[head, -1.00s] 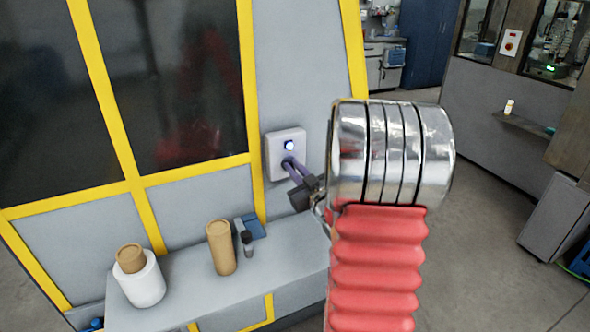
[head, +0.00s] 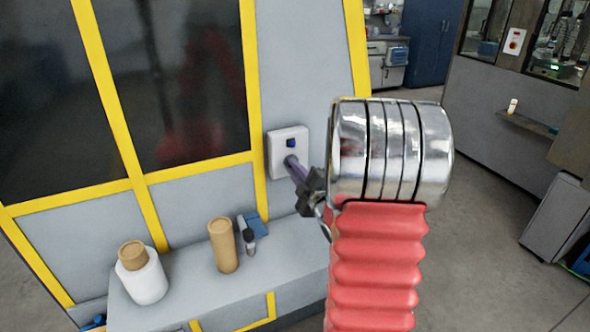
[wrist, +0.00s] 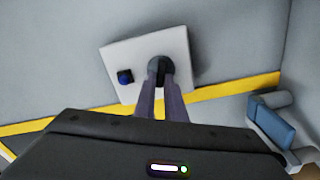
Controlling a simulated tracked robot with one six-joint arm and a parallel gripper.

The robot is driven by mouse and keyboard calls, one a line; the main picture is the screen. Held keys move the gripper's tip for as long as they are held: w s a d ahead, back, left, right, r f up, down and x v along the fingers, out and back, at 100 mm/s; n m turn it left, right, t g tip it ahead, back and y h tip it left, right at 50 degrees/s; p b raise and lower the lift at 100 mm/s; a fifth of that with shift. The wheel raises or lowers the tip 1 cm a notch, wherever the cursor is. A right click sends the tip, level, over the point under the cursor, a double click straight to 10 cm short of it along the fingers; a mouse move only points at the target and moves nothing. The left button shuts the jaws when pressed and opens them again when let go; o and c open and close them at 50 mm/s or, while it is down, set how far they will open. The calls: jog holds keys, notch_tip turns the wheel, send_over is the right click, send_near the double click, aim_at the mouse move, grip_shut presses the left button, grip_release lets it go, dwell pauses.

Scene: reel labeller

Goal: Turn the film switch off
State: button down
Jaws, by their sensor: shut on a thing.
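The film switch is a white box (head: 278,150) on the grey machine wall, with a dark blue, unlit lamp (head: 291,142) and a dark round knob below it. In the wrist view the box (wrist: 125,50) looks tilted, with the lamp (wrist: 125,77) left of the black knob (wrist: 160,65). My gripper (head: 291,163) is shut on the knob, its purple fingers reaching in from the right. The fingers (wrist: 160,78) hide part of the knob, and I cannot read any marks on it.
Yellow strips frame the dark windows. Open floor lies to the right.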

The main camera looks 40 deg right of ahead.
jog(key=shift+w+a+f+n, duration=0.1)
jog(key=shift+a+f+n, duration=0.1)
jog(key=shift+n, duration=0.9)
jog(key=shift+a+f+n, duration=0.1)
jog(key=shift+f+n, duration=0.05)
jog(key=shift+n, duration=0.95)
jog(key=c, duration=1.8)
grip_release()
jog(key=shift+d, duration=0.15)
